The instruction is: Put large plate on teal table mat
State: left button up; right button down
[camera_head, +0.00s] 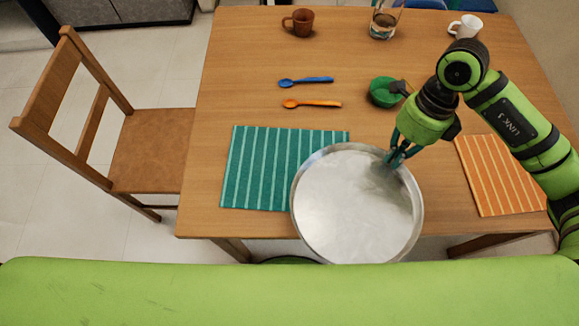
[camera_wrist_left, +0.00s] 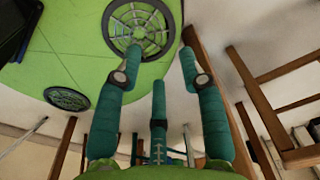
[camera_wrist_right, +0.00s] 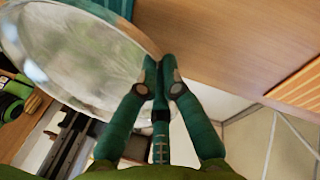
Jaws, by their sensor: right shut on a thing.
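The large plate (camera_head: 352,215) is a round silver metal dish in the head view. It overlaps the right part of the teal striped table mat (camera_head: 262,168) and extends past the table's front edge. My right gripper (camera_head: 396,158) is shut on the plate's upper right rim. In the right wrist view, the fingertips (camera_wrist_right: 158,75) close on the rim of the plate (camera_wrist_right: 75,50). I cannot tell whether the plate touches the table. My left gripper (camera_wrist_left: 160,60) is open and empty in the left wrist view, with its fingers apart, away from the table.
An orange striped mat (camera_head: 500,175) lies at the right. A green bowl (camera_head: 382,92), a blue spoon (camera_head: 305,82) and an orange spoon (camera_head: 311,103) lie mid-table. A brown mug (camera_head: 299,22), a glass (camera_head: 384,20) and a white mug (camera_head: 465,27) stand at the back. A chair (camera_head: 150,150) is left.

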aim_at(347, 159)
jog(key=a+f+m+t, duration=0.1)
jog(key=a+m, duration=0.2)
jog(key=m, duration=0.1)
jog(key=a+f+m+t+p, duration=0.1)
jog(key=a+f+m, duration=0.1)
jog(key=a+m, duration=0.1)
jog(key=w+a+f+m, duration=0.1)
jog(key=a+m, duration=0.2)
jog(key=m, duration=0.1)
jog(key=shift+a+f+m+t+y, duration=0.15)
jog(key=shift+a+m+t+y, duration=0.15)
jog(key=shift+t+y, duration=0.1)
jog(key=shift+f+p, duration=0.45)
jog(key=shift+f, duration=1.65)
jog(key=c, duration=1.4)
grip_release()
pick_arm(q)
jog(key=shift+w+a+r, duration=0.25)
jog(key=shift+a+r, duration=0.3)
jog(key=shift+r, duration=0.15)
jog(key=shift+f+b, duration=0.55)
jog(key=shift+b, duration=0.05)
pick_arm(e)
jog(key=v, duration=1.2)
